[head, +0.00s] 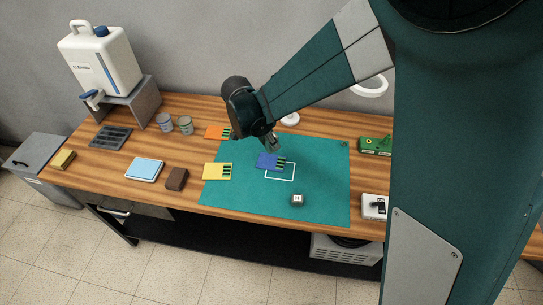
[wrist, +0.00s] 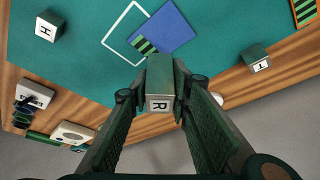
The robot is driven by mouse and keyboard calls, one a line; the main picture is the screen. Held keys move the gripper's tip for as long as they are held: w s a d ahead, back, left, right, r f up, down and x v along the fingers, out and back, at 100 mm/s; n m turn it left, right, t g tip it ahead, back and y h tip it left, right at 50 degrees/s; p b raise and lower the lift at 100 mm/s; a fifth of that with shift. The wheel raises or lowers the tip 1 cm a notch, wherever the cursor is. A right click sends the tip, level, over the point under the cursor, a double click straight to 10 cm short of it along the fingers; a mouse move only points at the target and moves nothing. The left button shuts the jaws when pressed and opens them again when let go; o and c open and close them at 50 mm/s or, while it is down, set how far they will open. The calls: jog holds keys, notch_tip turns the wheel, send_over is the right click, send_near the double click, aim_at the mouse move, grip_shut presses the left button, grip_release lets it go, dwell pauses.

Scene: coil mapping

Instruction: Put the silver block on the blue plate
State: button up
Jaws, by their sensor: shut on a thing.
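My gripper (head: 271,144) is shut on a block marked R (wrist: 158,104), with greenish-grey sides and a pale lettered face; the block also shows between the fingertips (wrist: 155,98) in the wrist view. It is held near the back edge of the green mat. The blue plate (head: 265,160) lies on the mat, overlapping a white square outline; it also shows just beyond the block in the wrist view (wrist: 172,25). A similar block marked H (head: 297,200) sits at the mat's front, and one marked T (wrist: 255,58) near its back edge. Which block is silver is unclear.
A yellow plate (head: 217,171) and an orange plate (head: 215,132) lie at the mat's left. A brown block (head: 176,179), light-blue pad (head: 145,169) and two cups (head: 184,125) stand further left. Devices (head: 374,207) line the right side. The mat's right part is clear.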

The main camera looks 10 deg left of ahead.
aim_at(271, 148)
jog(key=shift+f, duration=1.8)
jog(key=shift+f, duration=0.1)
jog(key=shift+f+b, duration=0.3)
jog(key=shift+f, duration=1.45)
jog(key=shift+f, duration=0.2)
jog(key=o, duration=1)
jog(key=shift+r, duration=0.25)
jog(key=p+v, duration=0.1)
jog(key=v, duration=1.1)
jog(key=shift+d, duration=0.15)
